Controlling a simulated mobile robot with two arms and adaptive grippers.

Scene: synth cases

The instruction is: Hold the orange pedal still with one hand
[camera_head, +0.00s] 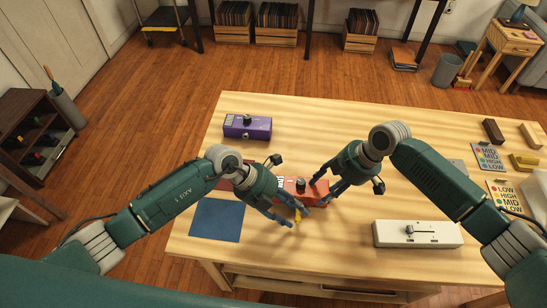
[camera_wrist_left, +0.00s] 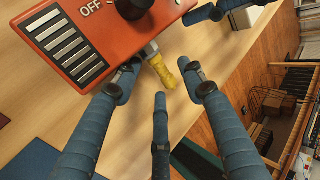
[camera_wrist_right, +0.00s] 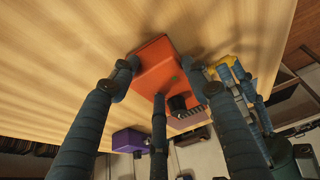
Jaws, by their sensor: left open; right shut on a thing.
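The orange pedal (camera_head: 320,185) lies on the wooden table, partly hidden by my grippers. In the left wrist view the pedal (camera_wrist_left: 100,50) shows a black knob, a slotted panel and the word OFF. A yellow plug (camera_wrist_left: 162,71) with a metal shaft is at its side edge; I cannot tell how deep it sits. My left gripper (camera_head: 295,215) is open, its fingers spread around the plug without closing on it. My right gripper (camera_head: 318,193) is shut on the pedal; in the right wrist view its fingers lie along the pedal's (camera_wrist_right: 155,68) sides.
A purple pedal (camera_head: 247,127) stands at the back left. A blue mat (camera_head: 216,220) lies at the front left, and a white box with a slider (camera_head: 417,234) at the front right. Cards (camera_head: 489,157) and small blocks (camera_head: 493,131) lie far right. The back middle is clear.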

